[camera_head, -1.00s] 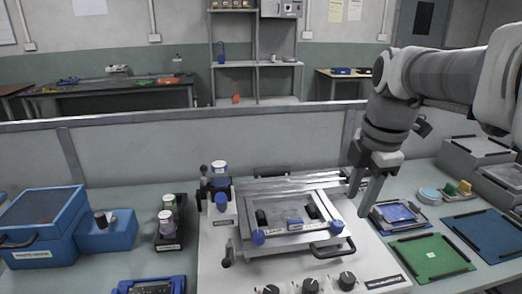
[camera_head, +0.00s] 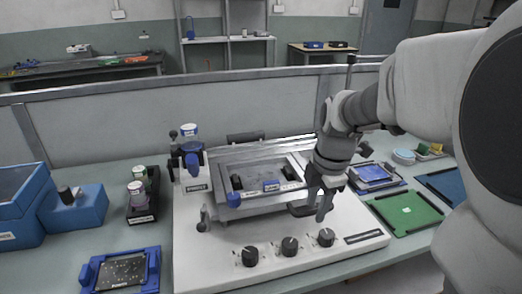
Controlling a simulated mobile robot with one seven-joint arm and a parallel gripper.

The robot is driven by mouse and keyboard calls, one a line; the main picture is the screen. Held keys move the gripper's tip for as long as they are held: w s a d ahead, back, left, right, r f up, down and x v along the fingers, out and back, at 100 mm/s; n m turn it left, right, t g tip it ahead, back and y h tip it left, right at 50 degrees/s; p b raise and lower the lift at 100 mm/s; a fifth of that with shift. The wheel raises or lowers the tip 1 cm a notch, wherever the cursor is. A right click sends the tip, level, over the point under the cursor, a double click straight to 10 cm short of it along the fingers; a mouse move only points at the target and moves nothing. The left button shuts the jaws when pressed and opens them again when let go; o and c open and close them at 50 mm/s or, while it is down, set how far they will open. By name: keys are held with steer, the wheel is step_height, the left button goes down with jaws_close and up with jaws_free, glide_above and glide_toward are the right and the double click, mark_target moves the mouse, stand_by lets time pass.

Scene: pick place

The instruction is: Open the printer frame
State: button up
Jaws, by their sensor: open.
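The arm hides the frame's right corner. I cannot tell whether the fingers touch the handle or are on both sides of it.
Three black dials (camera_head: 290,246) line the base's front. A blue fixture with a dark board (camera_head: 122,271) sits front left. Bottles in a black holder (camera_head: 142,212) and blue boxes (camera_head: 75,212) stand left. A green board (camera_head: 405,212) lies right.

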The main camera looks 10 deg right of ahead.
steer(key=shift+c, duration=0.2)
jaws_close()
stand_by(1.3)
